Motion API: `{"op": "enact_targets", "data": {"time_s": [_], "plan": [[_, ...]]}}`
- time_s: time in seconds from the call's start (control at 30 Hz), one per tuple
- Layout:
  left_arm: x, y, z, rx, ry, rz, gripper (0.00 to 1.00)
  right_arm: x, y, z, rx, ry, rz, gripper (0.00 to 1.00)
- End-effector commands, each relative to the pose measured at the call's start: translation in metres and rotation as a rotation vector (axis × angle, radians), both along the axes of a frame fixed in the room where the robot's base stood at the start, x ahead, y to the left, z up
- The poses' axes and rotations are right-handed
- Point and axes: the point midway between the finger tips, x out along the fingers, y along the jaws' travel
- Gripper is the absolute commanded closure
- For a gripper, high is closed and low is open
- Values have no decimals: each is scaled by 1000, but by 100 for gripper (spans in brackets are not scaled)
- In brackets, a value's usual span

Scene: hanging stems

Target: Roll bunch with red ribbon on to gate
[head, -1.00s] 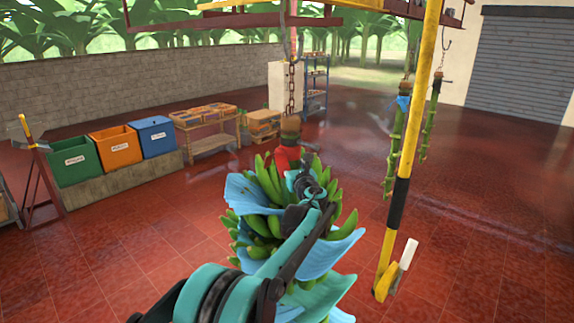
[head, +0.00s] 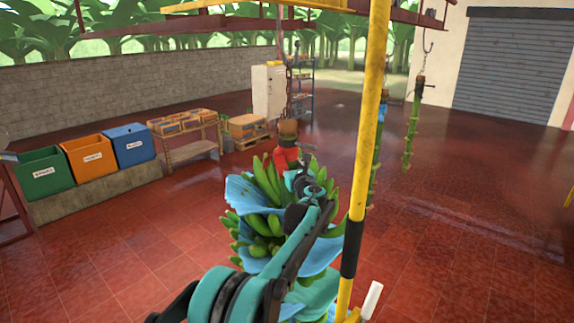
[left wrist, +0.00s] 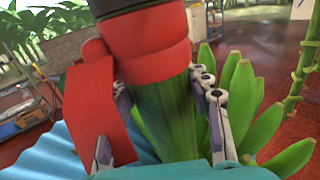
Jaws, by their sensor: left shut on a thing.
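The banana bunch (head: 262,215) hangs upright in the middle of the head view, with blue sheets between its green fingers. A red ribbon (head: 286,156) is tied around its stem top; it also fills the upper left wrist view (left wrist: 150,45). My left gripper (head: 304,181) is shut on the green stem (left wrist: 165,115) just below the ribbon, one finger on each side. My arm hides part of the bunch. Overhead rails (head: 200,21) cross the top of the head view; I cannot tell which part is the gate. My right gripper is out of view.
A yellow post (head: 367,130) with a black band stands close to the bunch's right. Bare stems (head: 411,130) hang beyond it. Green, orange and blue bins (head: 130,145), a crate table (head: 188,150) and a white cabinet (head: 269,92) stand behind. Red floor at right is mostly clear.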

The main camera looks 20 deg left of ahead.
Motion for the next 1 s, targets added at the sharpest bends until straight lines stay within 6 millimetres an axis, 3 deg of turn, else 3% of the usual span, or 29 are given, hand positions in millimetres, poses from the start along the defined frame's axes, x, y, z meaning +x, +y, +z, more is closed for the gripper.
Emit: {"op": "enact_targets", "data": {"time_s": [0.57, 0.6, 0.67, 1.0], "plan": [[2, -3, -2, -2, 1, -2, 100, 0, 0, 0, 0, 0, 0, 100], [2, -3, -2, -2, 1, -3, 47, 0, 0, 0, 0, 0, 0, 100], [2, -3, -2, -2, 1, -2, 31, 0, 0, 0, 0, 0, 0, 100], [1, -2, -1, -1, 0, -1, 30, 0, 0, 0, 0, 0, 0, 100]]}}
